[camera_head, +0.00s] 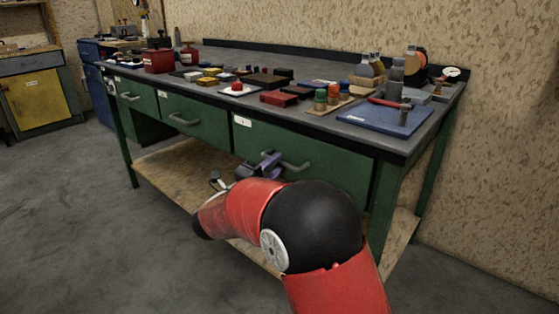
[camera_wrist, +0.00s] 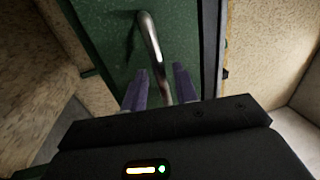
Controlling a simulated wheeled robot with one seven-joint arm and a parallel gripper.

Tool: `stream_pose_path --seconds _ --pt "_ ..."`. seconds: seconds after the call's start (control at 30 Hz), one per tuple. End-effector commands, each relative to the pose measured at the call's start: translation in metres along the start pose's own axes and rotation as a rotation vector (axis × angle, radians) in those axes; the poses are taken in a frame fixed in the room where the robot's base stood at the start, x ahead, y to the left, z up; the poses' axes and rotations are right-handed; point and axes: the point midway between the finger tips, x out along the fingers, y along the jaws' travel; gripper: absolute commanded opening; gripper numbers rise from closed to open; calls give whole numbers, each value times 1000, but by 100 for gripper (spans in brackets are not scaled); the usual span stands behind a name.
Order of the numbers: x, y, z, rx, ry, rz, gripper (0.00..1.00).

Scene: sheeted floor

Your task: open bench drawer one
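Bench drawer one is the wide green drawer front (camera_head: 335,170) at the right of the workbench, with a white label marked 1 at its upper left. It looks closed. Its grey bar handle (camera_head: 297,167) is partly hidden by my gripper (camera_head: 268,164). In the wrist view the green drawer front (camera_wrist: 105,30) lies ahead, and the handle (camera_wrist: 150,38) runs down between the two purple fingers of my gripper (camera_wrist: 160,82). The fingers are open, one on each side of the handle, with a gap visible. Contact cannot be told.
Two more green drawers (camera_head: 185,118) (camera_head: 136,97) sit to the left. The dark benchtop (camera_head: 215,56) carries red boxes, bottles, and a blue board (camera_head: 385,117). A wooden lower shelf (camera_head: 165,172) lies beneath. The grey floor (camera_head: 90,235) in front is clear.

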Motion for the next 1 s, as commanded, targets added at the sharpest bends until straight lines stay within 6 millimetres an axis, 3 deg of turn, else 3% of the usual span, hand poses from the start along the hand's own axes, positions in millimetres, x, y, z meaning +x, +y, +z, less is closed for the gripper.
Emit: stream_pose_path --seconds 0.2,0.47,0.7,1.0 --pt "20 0 0 -1 1 0 29" --pt "22 0 0 -1 -1 0 29" --pt "22 0 0 -1 -1 0 0" --pt "22 0 0 -1 -1 0 0"
